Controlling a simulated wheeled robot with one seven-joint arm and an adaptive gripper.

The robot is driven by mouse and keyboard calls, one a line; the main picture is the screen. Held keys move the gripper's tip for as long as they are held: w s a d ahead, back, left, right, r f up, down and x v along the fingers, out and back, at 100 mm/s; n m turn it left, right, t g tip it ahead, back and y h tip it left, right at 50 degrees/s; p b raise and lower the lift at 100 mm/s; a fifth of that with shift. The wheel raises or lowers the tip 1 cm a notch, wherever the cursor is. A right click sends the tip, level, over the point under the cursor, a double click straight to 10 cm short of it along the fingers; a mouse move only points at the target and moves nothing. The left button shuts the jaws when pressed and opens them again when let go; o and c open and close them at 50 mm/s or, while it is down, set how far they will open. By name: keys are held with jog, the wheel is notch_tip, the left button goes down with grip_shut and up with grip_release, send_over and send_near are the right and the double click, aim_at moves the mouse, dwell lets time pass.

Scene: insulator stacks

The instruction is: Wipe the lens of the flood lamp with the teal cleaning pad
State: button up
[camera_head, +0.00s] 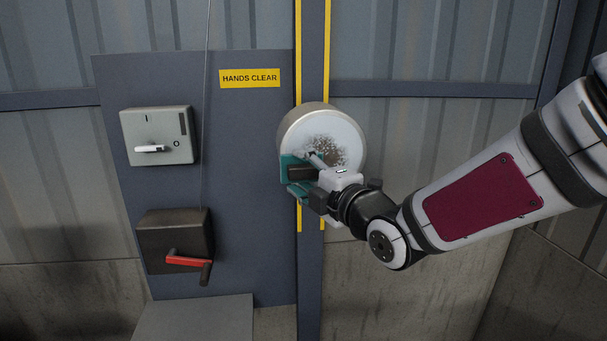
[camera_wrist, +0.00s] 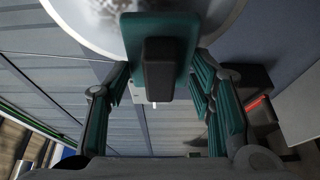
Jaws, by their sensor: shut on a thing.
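The flood lamp (camera_head: 295,133) is a round drum on a blue post, with a pale lens (camera_head: 343,133) facing me. A brown speckled dirt patch lies around the middle of the lens. The teal cleaning pad (camera_head: 287,166) with its dark handle is at the lower left of the lens. My gripper (camera_head: 310,182) is shut on the pad. In the wrist view the pad (camera_wrist: 160,28) and its black grip (camera_wrist: 159,70) overlap the lens (camera_wrist: 75,14). I cannot tell whether the pad touches the lens.
Left of the lamp, a blue panel (camera_head: 245,140) carries a grey switch box (camera_head: 157,122) with a white lever and a dark box (camera_head: 165,232) with a red handle (camera_head: 187,261). A yellow sign (camera_head: 250,78) reads HANDS CLEAR. A thin cable (camera_head: 204,100) hangs down the panel.

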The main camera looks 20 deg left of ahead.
aim_at(344, 147)
jog(key=shift+w+a+b, duration=0.5)
jog(key=shift+w+b, duration=0.25)
jog(key=shift+w, duration=0.15)
jog(key=shift+w+d+b, duration=0.25)
jog(key=shift+w+d, duration=0.65)
jog(key=shift+d, duration=0.6)
jog(key=shift+w+d+b, duration=0.25)
jog(key=shift+w+d, duration=0.7)
jog(key=shift+d, duration=0.6)
jog(key=shift+w+d+b, duration=0.25)
jog(key=shift+w+d, duration=0.65)
jog(key=shift+d, duration=0.6)
